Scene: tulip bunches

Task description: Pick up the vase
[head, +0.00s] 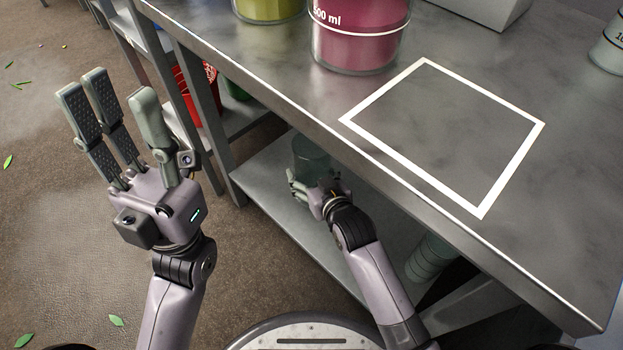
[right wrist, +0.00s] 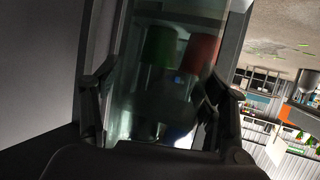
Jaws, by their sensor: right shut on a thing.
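The vase (head: 311,155) is a clear glass vessel on the lower shelf under the metal table. In the right wrist view the glass vase (right wrist: 150,35) fills the space between my fingers, with blurred green and red shapes showing through it. My right gripper (head: 312,186) is shut on the vase, and its fingers also show in the right wrist view (right wrist: 160,105). I cannot tell whether the vase touches the shelf. My left gripper (head: 115,98) is open and empty over the floor at the left, fingers pointing up.
The metal table top (head: 560,180) overhangs the lower shelf (head: 275,215). A white square outline (head: 480,212) on the top is empty. A pink 500 ml container (head: 355,45) and a yellow container (head: 268,8) stand behind it. A red basket (head: 190,92) and stacked pots (head: 430,260) are below.

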